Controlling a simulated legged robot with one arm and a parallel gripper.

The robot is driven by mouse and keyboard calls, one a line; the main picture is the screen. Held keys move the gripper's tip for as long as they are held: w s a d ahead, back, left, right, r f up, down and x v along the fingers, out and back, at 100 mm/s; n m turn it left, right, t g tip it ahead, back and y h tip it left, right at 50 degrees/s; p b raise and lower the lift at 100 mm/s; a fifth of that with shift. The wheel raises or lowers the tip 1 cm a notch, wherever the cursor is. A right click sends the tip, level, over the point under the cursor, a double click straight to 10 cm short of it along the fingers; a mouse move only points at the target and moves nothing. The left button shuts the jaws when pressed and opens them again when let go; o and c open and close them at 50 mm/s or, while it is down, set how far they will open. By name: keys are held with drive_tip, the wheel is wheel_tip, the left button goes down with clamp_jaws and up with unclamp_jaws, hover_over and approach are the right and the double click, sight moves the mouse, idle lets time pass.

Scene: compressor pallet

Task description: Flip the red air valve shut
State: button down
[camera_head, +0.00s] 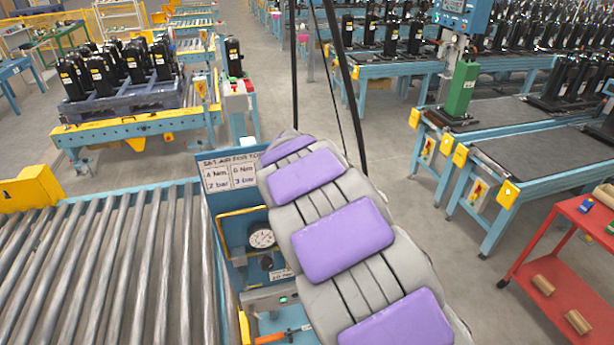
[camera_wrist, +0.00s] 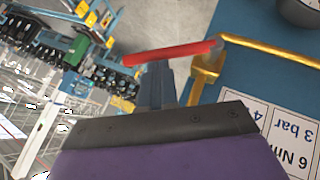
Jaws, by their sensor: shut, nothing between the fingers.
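The red air valve's handle (camera_wrist: 165,54) is a long red bar in the wrist view. Its right end meets a brass-yellow valve body and pipe (camera_wrist: 208,68) in front of a blue panel. The bar points left across the picture, roughly in line with the pipe run. My gripper (camera_wrist: 155,72) is shut and empty, its dark fingertips right at the middle of the red bar. I cannot tell whether they touch it. In the head view my padded arm hides the gripper and the red handle; part of the yellow pipe (camera_head: 240,212) shows left of the arm.
The blue panel carries a pressure gauge (camera_head: 262,238) and a torque and pressure sign (camera_head: 230,175), also in the wrist view (camera_wrist: 290,135). An orange-handled tool (camera_head: 270,338) lies below. A roller conveyor (camera_head: 110,265) is at left, a red cart (camera_head: 560,275) at right.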

drive_tip(key=d+f+g+y, duration=0.1)
drive_tip(key=y, duration=0.1)
drive_tip(key=d+f+m+y+p, duration=0.1)
drive_tip(key=f+y, duration=0.1)
drive_tip(key=shift+w+d+m+g, duration=0.3)
drive_tip(key=shift+w+d+g, duration=0.1)
drive_tip(key=shift+s+f, duration=0.1)
drive_tip(key=shift+f, duration=0.1)
idle(0.6)
drive_tip(key=r, duration=0.3)
drive_tip(key=w+r, duration=0.1)
drive_tip(key=r, duration=0.1)
drive_tip(key=shift+p, duration=0.35)
drive_tip(key=b+v, duration=0.1)
drive_tip(key=v, duration=0.8)
drive_tip(key=shift+s+d, duration=0.15)
drive_tip(key=shift+d, duration=0.15)
